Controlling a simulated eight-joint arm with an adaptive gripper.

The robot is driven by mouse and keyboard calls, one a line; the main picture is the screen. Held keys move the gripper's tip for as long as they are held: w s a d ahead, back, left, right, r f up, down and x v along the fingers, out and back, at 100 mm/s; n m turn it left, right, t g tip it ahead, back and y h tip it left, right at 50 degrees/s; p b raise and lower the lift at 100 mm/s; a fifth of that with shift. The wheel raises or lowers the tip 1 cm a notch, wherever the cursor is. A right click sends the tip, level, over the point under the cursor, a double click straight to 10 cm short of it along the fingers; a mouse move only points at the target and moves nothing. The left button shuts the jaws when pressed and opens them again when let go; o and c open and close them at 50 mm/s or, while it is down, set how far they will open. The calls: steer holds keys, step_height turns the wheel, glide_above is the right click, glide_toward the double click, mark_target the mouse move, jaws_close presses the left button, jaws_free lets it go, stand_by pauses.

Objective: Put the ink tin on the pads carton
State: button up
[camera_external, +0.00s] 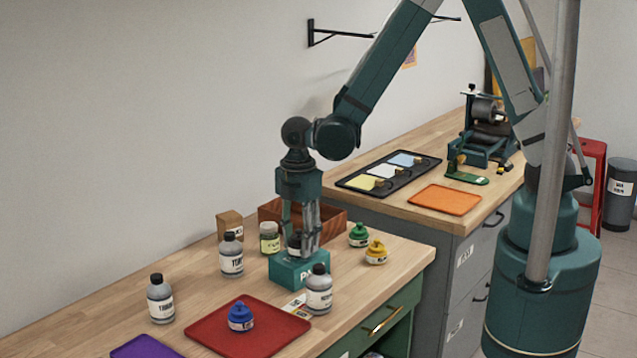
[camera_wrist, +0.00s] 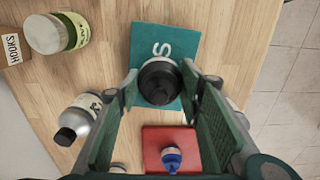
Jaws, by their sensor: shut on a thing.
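The pads carton (camera_external: 296,273) is a teal box on the wooden bench. In the wrist view the carton (camera_wrist: 178,45) shows a white letter on its top. My gripper (camera_external: 301,248) points straight down over it, shut on the ink tin (camera_external: 293,243), a small jar with a black lid. In the wrist view the ink tin (camera_wrist: 159,83) sits between the fingers of my gripper (camera_wrist: 160,88), over the carton's top. The tin looks upright and at the carton's top. I cannot tell whether its base touches. The fingers partly hide the tin.
Grey bottles (camera_external: 319,290) stand close by the carton. A green-labelled jar (camera_external: 270,238), a hooks box (camera_external: 230,224) and a wooden crate (camera_external: 330,222) are behind. Green (camera_external: 359,235) and yellow (camera_external: 376,252) pots stand right. A red tray (camera_external: 262,335) holds a blue pot (camera_external: 240,317).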

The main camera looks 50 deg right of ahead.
steer(key=shift+f, duration=0.25)
steer(key=o, duration=1.1)
steer(key=shift+r, duration=0.15)
steer(key=shift+r, duration=6)
